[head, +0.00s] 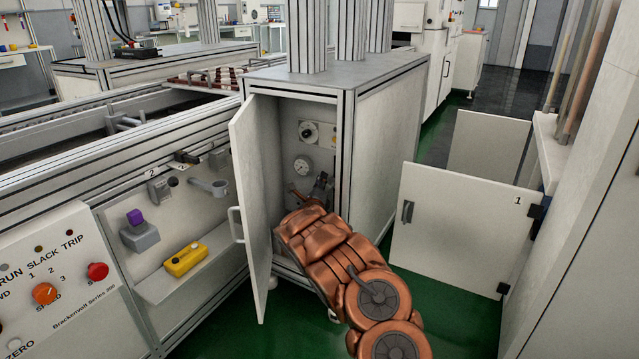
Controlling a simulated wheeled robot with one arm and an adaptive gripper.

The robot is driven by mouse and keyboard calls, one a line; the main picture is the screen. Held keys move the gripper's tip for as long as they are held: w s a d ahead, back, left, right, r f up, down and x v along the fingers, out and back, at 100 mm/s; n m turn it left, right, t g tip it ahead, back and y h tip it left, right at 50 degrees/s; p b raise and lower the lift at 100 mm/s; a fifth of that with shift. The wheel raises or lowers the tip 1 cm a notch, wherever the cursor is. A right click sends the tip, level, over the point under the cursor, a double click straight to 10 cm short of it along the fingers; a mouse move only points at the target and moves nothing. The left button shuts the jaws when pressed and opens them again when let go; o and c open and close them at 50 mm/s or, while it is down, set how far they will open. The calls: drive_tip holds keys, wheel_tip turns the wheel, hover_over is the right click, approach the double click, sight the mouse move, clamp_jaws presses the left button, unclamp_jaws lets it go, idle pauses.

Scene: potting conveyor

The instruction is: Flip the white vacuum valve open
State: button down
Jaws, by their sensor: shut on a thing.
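My gripper (322,186) is inside the open cabinet (391,125), low in front of its back panel, below a round gauge. It is small and dark in the view and looks shut on a part there, at the place of the vacuum valve. My copper-coloured arm and the gripper hide most of that spot, so the white valve and its handle angle cannot be made out. A small reddish part (298,195) shows just left of the gripper. The round gauge (303,165) and a dial plate (310,133) are above it.
The cabinet door (251,200) stands open close on the left of my arm. A white door marked 1 (455,230) stands open at right. A conveyor control panel (55,285) and a shelf with a yellow box (186,259) are at left. Green floor is free between.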

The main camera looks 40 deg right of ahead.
sight(329, 186)
drive_tip(key=m, duration=0.2)
drive_tip(key=m+h+b, duration=0.1)
drive_tip(key=m, duration=0.1)
drive_tip(key=s+m+g+h, duration=0.1)
drive_tip(key=m, duration=0.1)
drive_tip(key=shift+d+r, duration=0.15)
drive_tip(key=shift+r, duration=0.25)
drive_tip(key=m, duration=0.1)
drive_tip(key=m+g+h+b, duration=0.1)
drive_tip(key=m, duration=0.1)
drive_tip(key=shift+s+d+r+m+g+h, duration=0.15)
drive_tip(key=shift+s+r+m+g+h, duration=0.15)
drive_tip(key=shift+s+m, duration=0.1)
drive_tip(key=shift+s+d+m+g+h+b, duration=0.1)
drive_tip(key=shift+s+m+g+h+b, duration=0.2)
drive_tip(key=shift+m+g, duration=0.65)
drive_tip(key=shift+s+d+m+g+h+b, duration=0.1)
drive_tip(key=shift+s+m+g+h+b, duration=0.25)
drive_tip(key=shift+m, duration=1.2)
drive_tip(key=c, duration=1.2)
unclamp_jaws()
drive_tip(key=shift+o, duration=0.3)
drive_tip(key=shift+w, duration=0.1)
